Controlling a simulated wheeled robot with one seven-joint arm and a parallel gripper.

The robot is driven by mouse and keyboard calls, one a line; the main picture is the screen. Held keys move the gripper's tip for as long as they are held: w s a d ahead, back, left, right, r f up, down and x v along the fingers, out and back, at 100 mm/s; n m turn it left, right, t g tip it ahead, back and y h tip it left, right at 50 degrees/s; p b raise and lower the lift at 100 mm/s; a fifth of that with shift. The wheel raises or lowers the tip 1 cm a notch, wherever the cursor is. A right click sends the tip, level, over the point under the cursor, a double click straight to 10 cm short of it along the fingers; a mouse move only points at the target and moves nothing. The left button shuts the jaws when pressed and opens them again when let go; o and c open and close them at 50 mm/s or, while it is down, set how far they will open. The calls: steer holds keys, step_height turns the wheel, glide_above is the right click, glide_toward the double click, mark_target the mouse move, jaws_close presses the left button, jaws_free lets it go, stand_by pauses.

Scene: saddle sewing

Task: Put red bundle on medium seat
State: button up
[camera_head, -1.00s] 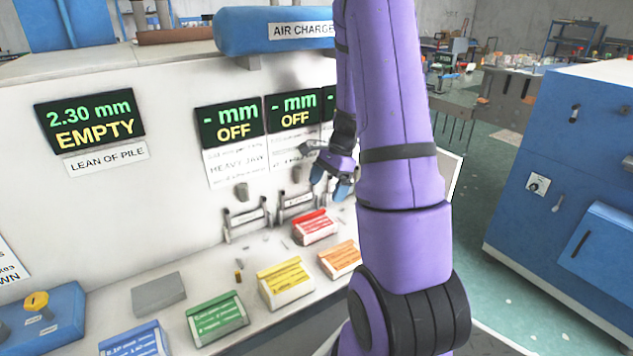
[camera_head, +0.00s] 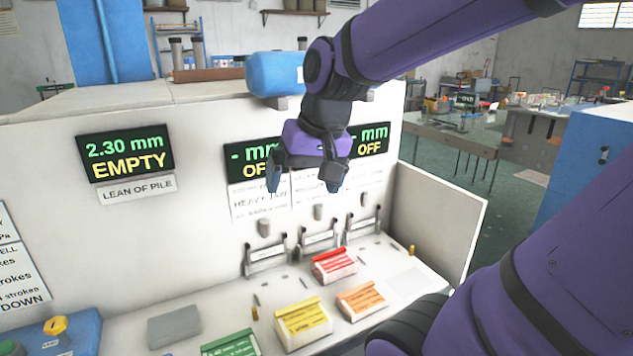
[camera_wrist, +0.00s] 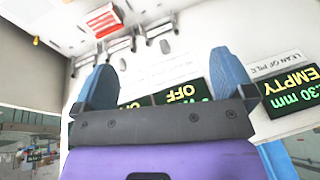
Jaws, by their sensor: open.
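The red bundle (camera_head: 334,265), a red block with a white label, lies on the bench in front of the grey metal seats. It also shows at the top of the wrist view (camera_wrist: 102,19). Three seats stand along the wall: a left one (camera_head: 266,260), a middle one (camera_head: 318,240) and a right one (camera_head: 362,227). The left sign reads "HEAVY JAW"; I cannot read which seat is the medium one. My gripper (camera_head: 303,181) is open and empty, in front of the wall displays, above the seats and apart from the bundle.
A yellow bundle (camera_head: 303,323), an orange bundle (camera_head: 361,300) and a green bundle (camera_head: 232,344) lie nearer the front. A grey block (camera_head: 174,326) is to their left. A blue cylinder (camera_head: 277,74) tops the wall, and a white side panel (camera_head: 440,222) closes the bench's right.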

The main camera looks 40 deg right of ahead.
steer(key=s+a+r+n+t+h, duration=0.1)
steer(key=s+a+r+n, duration=0.1)
steer(key=s, duration=0.4)
steer(key=shift+s+a+r+n+t, duration=0.25)
steer(key=shift+a+n+t, duration=0.25)
steer(key=shift+n, duration=0.7)
steer(key=shift+a, duration=0.1)
